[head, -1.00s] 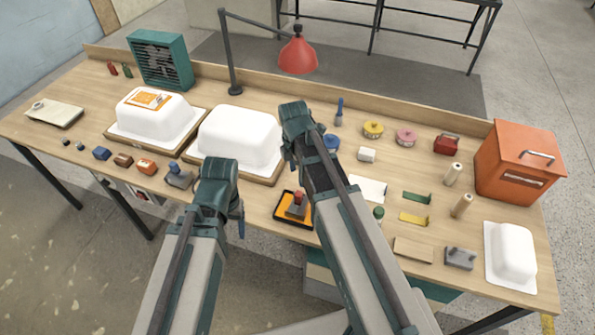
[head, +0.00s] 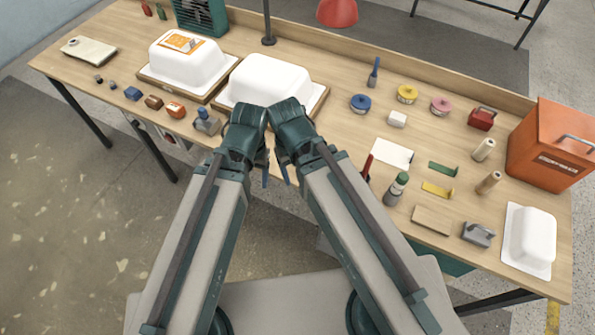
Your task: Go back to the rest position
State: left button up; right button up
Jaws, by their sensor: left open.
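My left gripper (head: 265,168) hangs at the front edge of the bench, in front of the middle white shell (head: 268,80). It is open, and nothing shows in it. My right gripper (head: 283,168) is close beside it, pointing down; its jaws are mostly hidden by its own wrist, so I cannot tell their state. Both forearms run back side by side towards me. A second white shell (head: 180,65) with an orange sheet (head: 181,41) on top stands on a board to the left.
The wooden bench (head: 330,135) carries a blue-handled tool (head: 374,72), several tape rolls, a green-capped bottle (head: 397,189), an orange box (head: 552,145) and a small white shell (head: 530,240). A red lamp (head: 337,12) stands behind. The floor (head: 90,220) at front left is clear.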

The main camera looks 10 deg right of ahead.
jog(key=shift+f, duration=0.15)
notch_tip(320, 180, down, 2)
jog(key=shift+f+b, duration=0.15)
jog(key=shift+b, duration=1.1)
